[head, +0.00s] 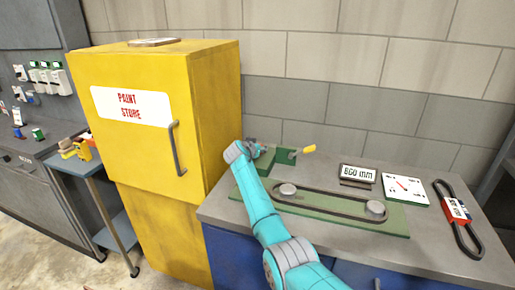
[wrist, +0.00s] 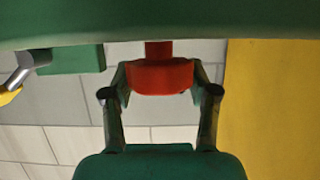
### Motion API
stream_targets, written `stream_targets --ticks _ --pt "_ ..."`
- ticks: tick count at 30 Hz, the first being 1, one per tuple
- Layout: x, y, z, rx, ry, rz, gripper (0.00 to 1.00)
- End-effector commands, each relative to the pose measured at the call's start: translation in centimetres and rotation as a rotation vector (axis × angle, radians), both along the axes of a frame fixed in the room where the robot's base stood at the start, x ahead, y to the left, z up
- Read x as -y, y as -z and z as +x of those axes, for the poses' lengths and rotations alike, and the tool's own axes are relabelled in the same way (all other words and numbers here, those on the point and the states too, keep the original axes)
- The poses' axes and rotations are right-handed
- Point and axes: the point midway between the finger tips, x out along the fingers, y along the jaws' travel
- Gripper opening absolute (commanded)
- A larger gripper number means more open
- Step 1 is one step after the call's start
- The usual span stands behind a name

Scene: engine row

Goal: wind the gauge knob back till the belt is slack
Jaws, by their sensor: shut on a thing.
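The red gauge knob (wrist: 162,77) sits between the two fingers of my gripper (wrist: 162,88) in the wrist view, and the fingers are shut on its sides. A short red stem joins it to green metal. In the head view my arm hides the knob, and its end reaches the green block (head: 265,158) at the gauge's left end. The dark belt (head: 335,213) runs around two grey pulleys, a left one (head: 287,190) and a right one (head: 375,208), on the green plate (head: 395,226). How tight the belt is I cannot tell.
A yellow-tipped lever (head: 308,149) stands behind the plate. A display (head: 358,174) appears to read "860 mm", beside a white dial (head: 405,188) with a red needle. A sleeved belt (head: 458,212) lies at right. A yellow paint cabinet (head: 150,165) stands close left of the bench.

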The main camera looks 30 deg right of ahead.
Motion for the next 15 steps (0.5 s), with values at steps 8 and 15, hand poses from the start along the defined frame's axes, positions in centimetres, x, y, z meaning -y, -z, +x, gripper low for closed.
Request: stream_targets --ticks 8,15 --pt "0.2 0.03 -0.11 0.003 -0.114 0.0 0.24" --pt "0.24 0.04 -0.11 0.003 -0.272 0.0 0.24"
